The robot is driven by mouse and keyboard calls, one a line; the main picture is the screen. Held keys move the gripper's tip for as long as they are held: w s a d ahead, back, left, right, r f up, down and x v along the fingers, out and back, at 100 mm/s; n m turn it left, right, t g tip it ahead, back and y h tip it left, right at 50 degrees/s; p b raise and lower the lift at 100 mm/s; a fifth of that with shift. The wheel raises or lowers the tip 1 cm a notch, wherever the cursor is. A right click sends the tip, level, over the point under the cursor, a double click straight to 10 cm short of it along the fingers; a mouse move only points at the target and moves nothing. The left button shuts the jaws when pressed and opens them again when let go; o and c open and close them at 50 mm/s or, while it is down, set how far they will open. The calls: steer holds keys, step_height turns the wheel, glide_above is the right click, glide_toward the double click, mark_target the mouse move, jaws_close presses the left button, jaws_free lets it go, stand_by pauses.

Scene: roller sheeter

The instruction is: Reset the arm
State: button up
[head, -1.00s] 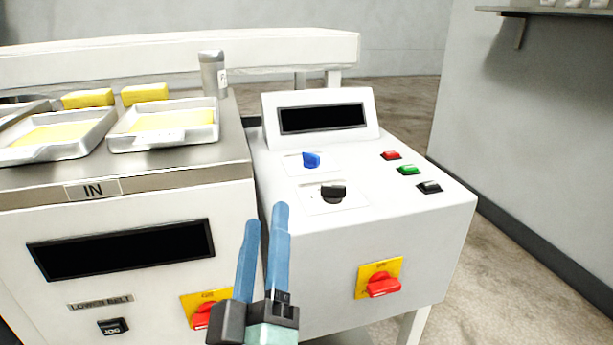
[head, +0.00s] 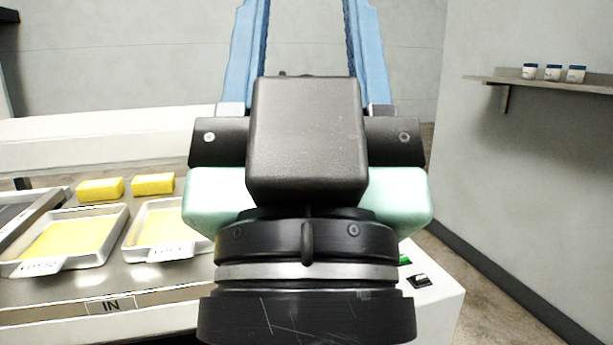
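My gripper (head: 306,40) fills the middle of the head view, close to the camera. Its two blue fingers point up and stand wide apart, with nothing between them in view; their tips are cut off by the top edge. The gripper body and wrist hide most of the control box (head: 440,305), of which the right side, a green button (head: 405,260) and a black button (head: 419,280) still show. The gripper looks clear of the machine.
Two metal trays (head: 122,222) with yellow sheets and two yellow blocks (head: 100,188) (head: 153,184) lie on the machine top marked IN at left. A wall shelf (head: 540,82) with several small jars is at the right. Floor shows between box and wall.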

step_height(320, 180, up, 22)
steer(key=p, duration=1.9)
steer(key=shift+p, duration=0.35)
